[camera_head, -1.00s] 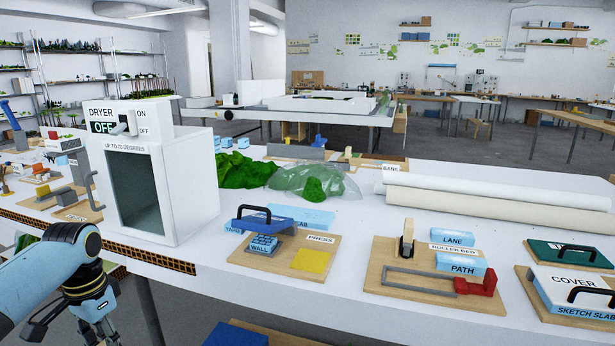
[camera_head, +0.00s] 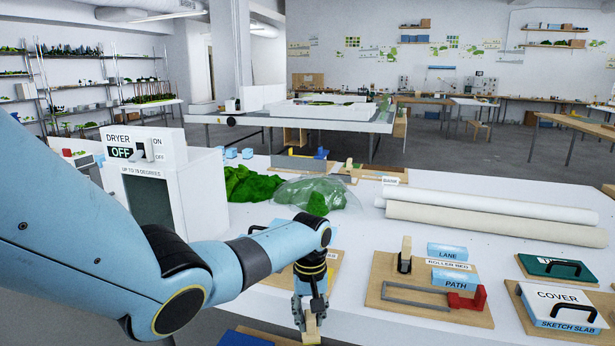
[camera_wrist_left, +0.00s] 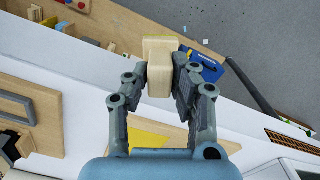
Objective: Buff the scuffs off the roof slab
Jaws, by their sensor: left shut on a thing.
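My left gripper (camera_head: 308,318) is over the front edge of the table, pointing down. It is shut on a pale wooden block (camera_head: 312,330), which also shows between the fingers in the left wrist view (camera_wrist_left: 160,72). The block looks clear of the table, beyond its front edge. I cannot make out the roof slab: my left arm covers the middle of the table, including most of the press board (camera_head: 333,268). A yellow pad (camera_wrist_left: 148,139) on a board shows partly behind the gripper in the wrist view. My right gripper is not in view.
The dryer (camera_head: 180,200), reading OFF, stands behind my left arm. The roller bed board (camera_head: 385,293) with the path block (camera_head: 455,279) lies right of the gripper. The sketch slab cover (camera_head: 562,297) is at far right. A blue box (camera_head: 243,339) sits below the front edge.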

